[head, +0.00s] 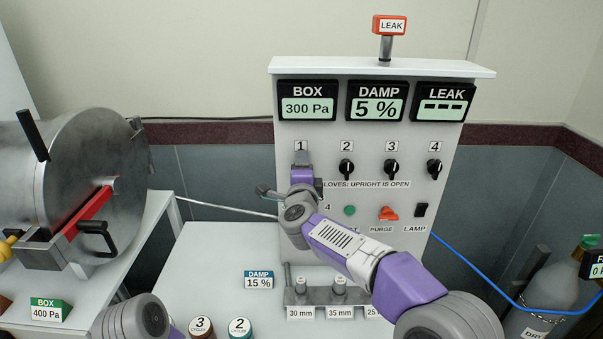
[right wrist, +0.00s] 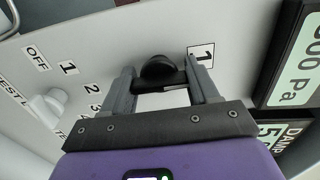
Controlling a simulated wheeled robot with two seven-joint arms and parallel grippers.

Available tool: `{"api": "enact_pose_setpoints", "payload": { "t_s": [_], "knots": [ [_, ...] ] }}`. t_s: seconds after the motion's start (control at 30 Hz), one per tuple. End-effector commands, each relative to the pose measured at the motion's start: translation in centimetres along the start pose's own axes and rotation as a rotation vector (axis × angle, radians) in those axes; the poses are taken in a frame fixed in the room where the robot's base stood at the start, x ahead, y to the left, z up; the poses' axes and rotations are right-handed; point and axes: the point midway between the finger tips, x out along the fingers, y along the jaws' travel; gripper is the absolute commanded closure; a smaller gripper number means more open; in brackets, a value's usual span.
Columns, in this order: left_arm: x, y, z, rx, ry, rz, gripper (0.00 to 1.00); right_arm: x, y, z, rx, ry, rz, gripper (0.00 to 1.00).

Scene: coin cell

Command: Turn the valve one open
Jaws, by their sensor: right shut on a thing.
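The valve panel (head: 262,240) stands upright with a row of black knobs labelled 1 to 4. Valve one's knob is hidden in the head view behind my right gripper (head: 302,160), just below the "1" label (head: 300,146). In the right wrist view the black knob (right wrist: 158,68) sits between the two grey fingers of my right gripper (right wrist: 163,88), which is shut on it. The angle of its handle is hard to tell. Knobs 2 (head: 347,168), 3 (head: 391,169) and 4 (head: 434,169) look roughly upright. My left gripper is out of view.
Printed text below the knobs reads "UPRIGHT IS OPEN". A green button (head: 350,210), an orange purge switch (head: 388,213) and a black lamp switch (head: 421,210) sit under it. The displays show box 300 Pa and damp 5 %. A steel chamber (head: 125,150) is at left.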

Motion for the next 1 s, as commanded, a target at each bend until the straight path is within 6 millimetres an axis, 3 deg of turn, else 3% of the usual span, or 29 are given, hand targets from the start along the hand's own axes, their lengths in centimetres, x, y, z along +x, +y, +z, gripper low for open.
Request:
{"api": "enact_pose_setpoints", "payload": {
  "t_s": [0.5, 0.53, 0.67, 1.0],
  "knots": [
    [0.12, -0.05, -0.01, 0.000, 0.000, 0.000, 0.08, 0.06, -0.27, -0.40, 0.023, 0.009, -0.005, 0.71],
    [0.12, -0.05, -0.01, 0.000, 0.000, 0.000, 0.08, 0.06, -0.27, -0.40, 0.023, 0.009, -0.005, 0.37],
    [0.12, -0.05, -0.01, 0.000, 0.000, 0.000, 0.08, 0.06, -0.18, -0.32, 0.022, 0.007, -0.004, 0.18],
    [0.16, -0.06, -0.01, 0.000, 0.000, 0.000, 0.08, -0.17, -0.04, -0.09, 0.019, 0.002, -0.001, 0.15]
  ]
}}
